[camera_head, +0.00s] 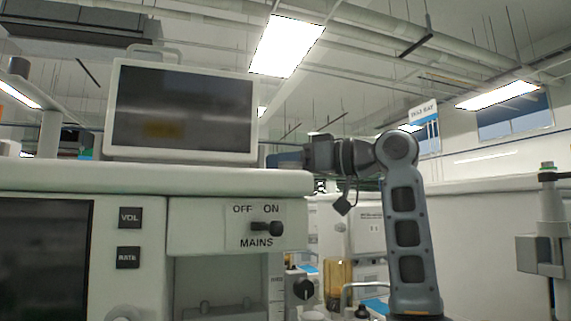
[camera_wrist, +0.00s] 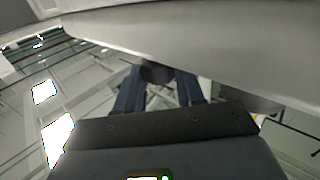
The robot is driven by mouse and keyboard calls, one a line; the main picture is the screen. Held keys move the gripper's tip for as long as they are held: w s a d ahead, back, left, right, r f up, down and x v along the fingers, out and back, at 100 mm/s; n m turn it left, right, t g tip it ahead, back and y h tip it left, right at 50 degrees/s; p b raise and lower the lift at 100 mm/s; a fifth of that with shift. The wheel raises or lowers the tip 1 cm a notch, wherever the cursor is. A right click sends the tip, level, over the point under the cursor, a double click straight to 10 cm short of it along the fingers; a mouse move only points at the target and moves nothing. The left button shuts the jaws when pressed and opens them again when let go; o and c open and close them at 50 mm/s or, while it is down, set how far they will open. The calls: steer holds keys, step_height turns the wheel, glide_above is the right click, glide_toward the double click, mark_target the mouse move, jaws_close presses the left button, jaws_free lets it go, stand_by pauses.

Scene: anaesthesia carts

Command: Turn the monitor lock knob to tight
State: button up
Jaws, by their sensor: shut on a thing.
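The monitor (camera_head: 182,110) stands on top of the anaesthesia cart, its dark screen facing me. My gripper (camera_head: 280,160) reaches in from the right, its fingers at the monitor's lower right side, just above the cart top. In the wrist view my gripper (camera_wrist: 158,84) has its two blue fingers around a small dark knob (camera_wrist: 157,72), shut on it. This looks like the monitor lock knob. In the head view the knob is hidden by the fingers and the monitor's edge. Its tight or loose marking cannot be read.
The cart top (camera_head: 150,180) lies just below my gripper. A MAINS switch (camera_head: 266,228) with OFF and ON labels is on the front panel below. VOL (camera_head: 130,217) and RATE (camera_head: 128,257) buttons are at left. An amber canister (camera_head: 338,275) stands lower right.

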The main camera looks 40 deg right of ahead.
steer(key=o, duration=1)
steer(key=shift+o, duration=0.2)
steer(key=shift+a, duration=0.1)
steer(key=shift+s, duration=0.1)
